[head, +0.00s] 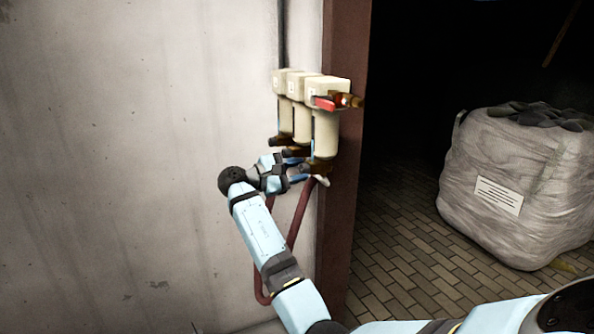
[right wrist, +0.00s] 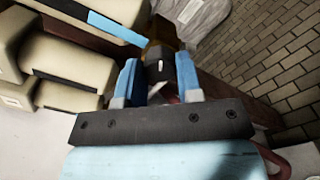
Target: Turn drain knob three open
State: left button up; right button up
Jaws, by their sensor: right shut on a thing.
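Three cream filter housings hang in a row on the wall; the nearest one (head: 325,130) is at the right end. Brownish drain fittings show under them in the head view. My right gripper (head: 304,171) is at the bottom of the nearest housing. In the right wrist view, my right gripper (right wrist: 158,80) has its two blue fingers on either side of a dark drain knob (right wrist: 160,68) with a small white mark, and it is shut on this knob. The fingers partly hide the knob. My left gripper is not in view.
A red-handled valve (head: 324,103) sticks out at the top of the nearest housing. A reddish hose (head: 298,220) hangs below, close to my right arm. A brown post (head: 345,190) stands just right of the housings. A large white bulk bag (head: 520,190) stands on the brick floor.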

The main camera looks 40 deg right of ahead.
jog(key=m+b, duration=0.1)
jog(key=m, duration=0.2)
jog(key=shift+m+b, duration=0.3)
jog(key=shift+m, duration=0.9)
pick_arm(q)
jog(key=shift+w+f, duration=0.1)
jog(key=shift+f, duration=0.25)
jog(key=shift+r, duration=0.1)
pick_arm(e)
jog(key=shift+m, duration=0.3)
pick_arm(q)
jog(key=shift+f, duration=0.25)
pick_arm(e)
jog(key=o, duration=0.9)
jog(key=shift+o, duration=0.2)
jog(key=shift+a, duration=0.1)
pick_arm(q)
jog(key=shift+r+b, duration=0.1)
jog(key=shift+b, duration=0.25)
pick_arm(e)
jog(key=v, duration=1.3)
jog(key=shift+a, duration=0.35)
